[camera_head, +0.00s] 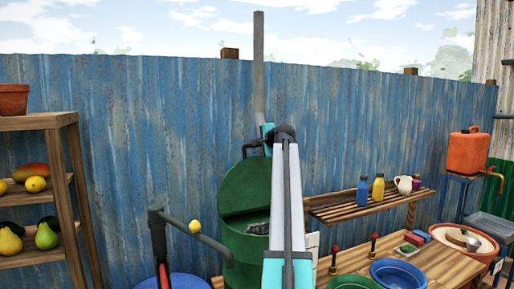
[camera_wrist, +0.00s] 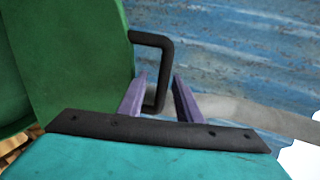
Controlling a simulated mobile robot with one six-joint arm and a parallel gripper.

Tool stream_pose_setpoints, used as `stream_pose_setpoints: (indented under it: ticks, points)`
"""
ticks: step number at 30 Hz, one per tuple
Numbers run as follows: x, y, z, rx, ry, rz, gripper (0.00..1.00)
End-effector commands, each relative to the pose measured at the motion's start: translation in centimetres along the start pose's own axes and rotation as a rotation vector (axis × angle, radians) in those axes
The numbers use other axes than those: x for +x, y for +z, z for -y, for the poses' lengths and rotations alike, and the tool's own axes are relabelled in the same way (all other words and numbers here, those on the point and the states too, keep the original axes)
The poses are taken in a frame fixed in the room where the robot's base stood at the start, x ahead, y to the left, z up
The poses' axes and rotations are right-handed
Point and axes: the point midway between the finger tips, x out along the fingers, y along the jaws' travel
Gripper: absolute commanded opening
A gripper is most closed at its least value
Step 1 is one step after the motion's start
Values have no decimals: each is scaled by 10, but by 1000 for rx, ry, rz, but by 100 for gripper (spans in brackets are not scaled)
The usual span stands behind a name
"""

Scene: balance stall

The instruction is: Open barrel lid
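The green barrel (camera_head: 240,262) stands at the blue fence, partly hidden behind my arm. Its lid (camera_head: 240,185) is raised and tilted up in the head view, with a dark opening below it. The lid also fills the left of the wrist view (camera_wrist: 75,50). A black bar handle (camera_wrist: 165,50) sticks out from the lid's edge. My gripper (camera_wrist: 159,80) has its purple fingers on either side of the handle, with a visible gap to the right finger. The fingers look apart, not clamped.
A wooden fruit shelf (camera_head: 45,122) is at the left. A wooden table (camera_head: 445,268) with basins and a bottle rack (camera_head: 340,212) are at the right.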

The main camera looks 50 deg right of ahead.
Motion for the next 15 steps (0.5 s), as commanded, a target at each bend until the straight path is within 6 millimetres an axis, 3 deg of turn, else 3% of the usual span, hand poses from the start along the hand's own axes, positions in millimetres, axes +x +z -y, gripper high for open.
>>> stream_pose_setpoints:
  ticks: [8,15]
  points:
    - [-12,1,-1,1,-1,1,32]
    - [-43,1,-3,0,-2,0,32]
